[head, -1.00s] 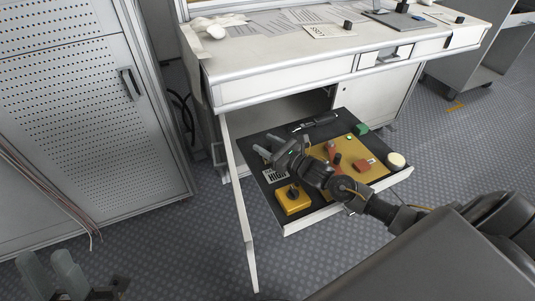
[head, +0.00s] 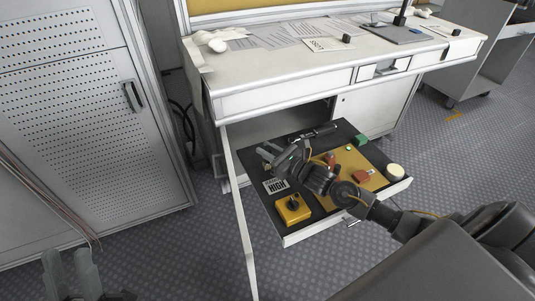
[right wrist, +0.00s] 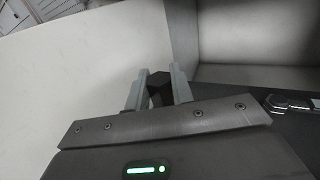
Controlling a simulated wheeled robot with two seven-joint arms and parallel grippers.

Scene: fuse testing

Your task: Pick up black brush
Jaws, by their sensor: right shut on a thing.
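My right gripper (head: 268,152) is over the left part of the open drawer. In the right wrist view its two grey fingers (right wrist: 158,92) are closed on a small black block-shaped piece (right wrist: 158,82), which I take to be the black brush. Most of it is hidden by the fingers and the gripper body, and it hardly shows in the head view. My left gripper (head: 70,271) is at the bottom left of the head view, its two fingers apart and empty, far from the drawer.

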